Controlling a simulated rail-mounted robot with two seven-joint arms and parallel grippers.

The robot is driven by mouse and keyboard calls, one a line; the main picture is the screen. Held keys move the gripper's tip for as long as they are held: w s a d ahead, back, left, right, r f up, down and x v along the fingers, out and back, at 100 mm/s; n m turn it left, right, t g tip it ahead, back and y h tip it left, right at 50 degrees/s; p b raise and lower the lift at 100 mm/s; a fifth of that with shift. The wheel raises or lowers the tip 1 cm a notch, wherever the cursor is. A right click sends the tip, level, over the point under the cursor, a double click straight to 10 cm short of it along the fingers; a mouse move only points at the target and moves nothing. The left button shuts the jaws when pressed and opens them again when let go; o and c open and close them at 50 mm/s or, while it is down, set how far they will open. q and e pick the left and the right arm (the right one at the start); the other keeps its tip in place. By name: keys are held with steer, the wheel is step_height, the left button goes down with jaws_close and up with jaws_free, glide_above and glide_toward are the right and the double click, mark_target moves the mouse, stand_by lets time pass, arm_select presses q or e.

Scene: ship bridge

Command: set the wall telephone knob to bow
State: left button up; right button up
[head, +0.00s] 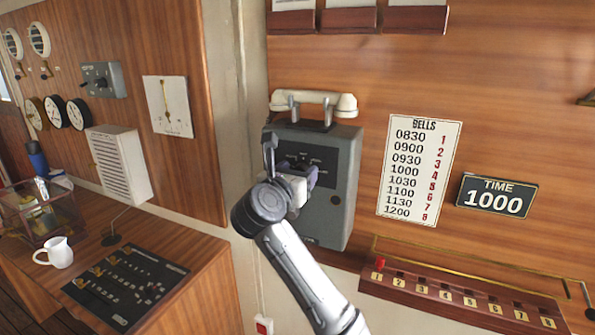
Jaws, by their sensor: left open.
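The wall telephone (342,190) is a grey box on the wood panelling, with a cream handset (313,102) resting across its cradle on top. A dark plate with small white lettering shows on its front, too small to read. My left gripper (290,165) is in front of the upper left part of the box, at this plate. Its two fingers are apart, one pointing up at the left and one at the right. The knob is hidden behind the gripper, so its setting cannot be told. My right gripper is not in view.
A bells chart (419,172) and a time sign (495,197) hang to the right. Below them is a red numbered rack (450,297) with a brass rail. At left, a desk carries a white jug (56,253) and a black panel (125,284).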

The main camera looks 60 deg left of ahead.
arm_select(q)
steer(key=c, duration=0.9)
steer(key=shift+m, duration=0.3)
steer(key=shift+w+d+f+m, duration=0.1)
steer(key=shift+m, duration=4.1)
steer(key=shift+w+d+m, duration=0.1)
steer(key=shift+m, duration=4.4)
